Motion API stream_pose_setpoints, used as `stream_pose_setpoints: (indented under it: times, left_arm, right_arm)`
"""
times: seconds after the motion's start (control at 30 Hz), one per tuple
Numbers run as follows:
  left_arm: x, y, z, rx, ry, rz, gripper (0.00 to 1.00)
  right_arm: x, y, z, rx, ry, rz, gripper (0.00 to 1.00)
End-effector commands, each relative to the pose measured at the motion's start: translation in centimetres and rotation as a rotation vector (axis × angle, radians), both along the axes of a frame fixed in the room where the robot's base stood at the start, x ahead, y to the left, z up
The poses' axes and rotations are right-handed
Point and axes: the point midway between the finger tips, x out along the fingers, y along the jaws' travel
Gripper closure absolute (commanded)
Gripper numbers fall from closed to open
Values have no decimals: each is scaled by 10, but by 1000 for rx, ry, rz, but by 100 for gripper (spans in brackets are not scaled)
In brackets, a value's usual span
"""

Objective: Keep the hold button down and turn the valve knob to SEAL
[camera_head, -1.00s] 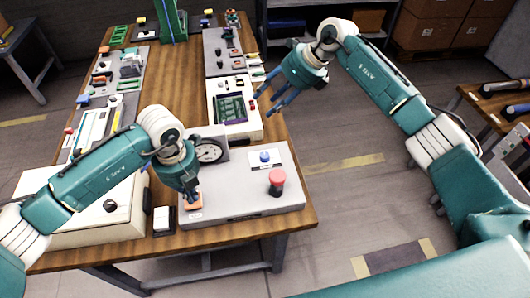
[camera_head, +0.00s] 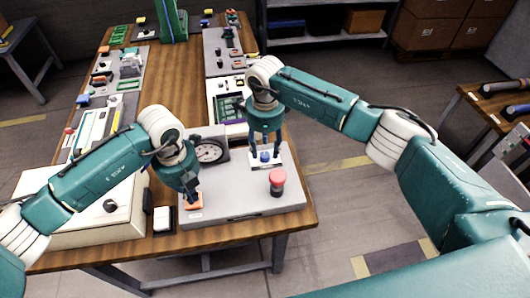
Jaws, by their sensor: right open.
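A grey control box (camera_head: 235,207) stands on the near end of the wooden table, with a round dial gauge at its back. A low orange button (camera_head: 193,203), seemingly the hold button, is at its left. My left gripper (camera_head: 191,193) points down onto it with its fingers together, apparently touching it; the tip partly hides the button. A blue knob (camera_head: 265,157), seemingly the valve knob, sits on a pale plate at the box's back right. My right gripper (camera_head: 265,155) points down over it, open, one finger on either side. I cannot tell whether they touch it. Labels are unreadable.
A red mushroom button (camera_head: 277,181) stands on the box in front of the blue knob. A white switch (camera_head: 162,219) and a cream box (camera_head: 85,220) are to the left. Other panels and devices fill the table further back.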

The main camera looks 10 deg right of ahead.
Motion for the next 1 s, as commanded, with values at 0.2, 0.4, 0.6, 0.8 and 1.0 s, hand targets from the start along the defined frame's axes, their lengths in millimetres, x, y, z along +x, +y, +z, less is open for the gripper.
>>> stream_pose_setpoints:
  times: [0.2, 0.4, 0.6, 0.8, 1.0]
  left_arm:
    - [-1, 1, -1, 2, 2, 1, 100]
    - [0, 1, -1, 2, 2, 1, 100]
    - [0, 1, -1, 2, 1, 1, 100]
    - [0, 1, -1, 2, 1, 1, 100]
    - [0, 1, -1, 2, 1, 1, 100]
  right_arm:
    - [1, 0, -28, 1, 0, -1, 55]
    - [2, 0, -34, 1, 0, -1, 55]
    - [2, 0, -34, 2, -1, -1, 57]
    - [2, 0, -34, 1, 0, -1, 97]
    - [2, 0, -34, 1, 0, -6, 100]
